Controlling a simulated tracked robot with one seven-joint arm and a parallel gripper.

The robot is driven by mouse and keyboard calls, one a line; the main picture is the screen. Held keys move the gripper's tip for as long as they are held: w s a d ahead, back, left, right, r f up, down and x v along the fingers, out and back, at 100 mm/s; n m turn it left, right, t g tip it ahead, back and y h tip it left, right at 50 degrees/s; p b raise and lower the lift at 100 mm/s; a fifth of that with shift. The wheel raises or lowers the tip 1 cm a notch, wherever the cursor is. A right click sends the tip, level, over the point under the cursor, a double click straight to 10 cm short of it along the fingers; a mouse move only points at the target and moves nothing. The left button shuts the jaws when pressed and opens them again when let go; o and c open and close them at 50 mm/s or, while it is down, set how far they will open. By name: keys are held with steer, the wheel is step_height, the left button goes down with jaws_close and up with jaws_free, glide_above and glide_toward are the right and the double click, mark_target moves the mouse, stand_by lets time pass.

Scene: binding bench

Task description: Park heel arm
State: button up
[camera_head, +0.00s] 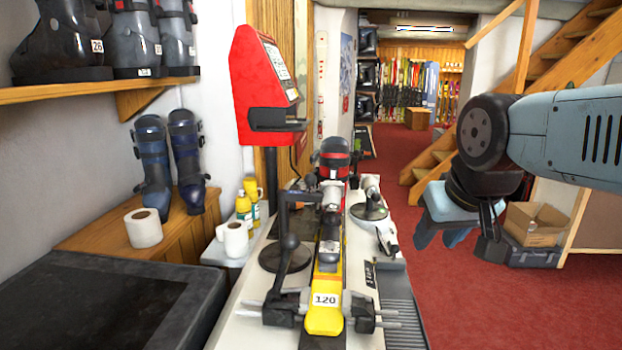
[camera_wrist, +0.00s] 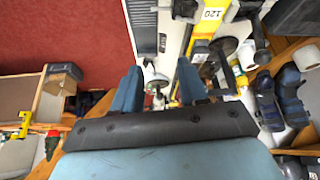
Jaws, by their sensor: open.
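A black jointed arm (camera_head: 284,215) rises from a round black base on the bench, left of the ski, and reaches over it; I take it as the heel arm, but cannot be sure. A yellow ski (camera_head: 325,306) labelled 120 lies along the bench, with its bindings and a black and red boot-like part behind. The ski's label end also shows in the wrist view (camera_wrist: 212,14). My gripper (camera_head: 438,236) hangs in the air right of the bench, open and empty, apart from everything. Its two blue fingers show spread in the wrist view (camera_wrist: 160,84).
The white bench (camera_head: 252,325) carries a grey lamp-like stand (camera_head: 370,208) right of the ski. A red machine (camera_head: 266,85) stands behind left. Paper rolls (camera_head: 144,228) and bottles are at left. A cardboard box (camera_head: 535,223) lies by the stairs.

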steer(key=shift+o, duration=0.3)
steer(key=shift+a, duration=0.1)
steer(key=shift+o, duration=0.8)
steer(key=shift+w+r, duration=0.1)
steer(key=shift+r, duration=0.05)
steer(key=shift+o, duration=0.8)
steer(key=w+a+r+n, duration=0.2)
steer(key=w+r, duration=0.2)
steer(key=w, duration=0.2)
steer(key=shift+w+a+n+g+h, duration=0.25)
steer(key=shift+a+n+g+h, duration=0.05)
steer(key=shift+a+g+h, duration=0.1)
steer(key=n+g, duration=0.3)
steer(key=n, duration=0.8)
glide_toward(312, 174)
steer(key=f, duration=0.4)
steer(key=w+f, duration=0.1)
steer(key=f, duration=0.2)
steer(key=w+f, duration=0.1)
steer(key=f, duration=0.3)
steer(key=shift+d+f, duration=0.25)
steer(key=shift+f, duration=0.15)
steer(key=shift+c, duration=0.4)
jaws_close()
steer(key=shift+d, duration=0.1)
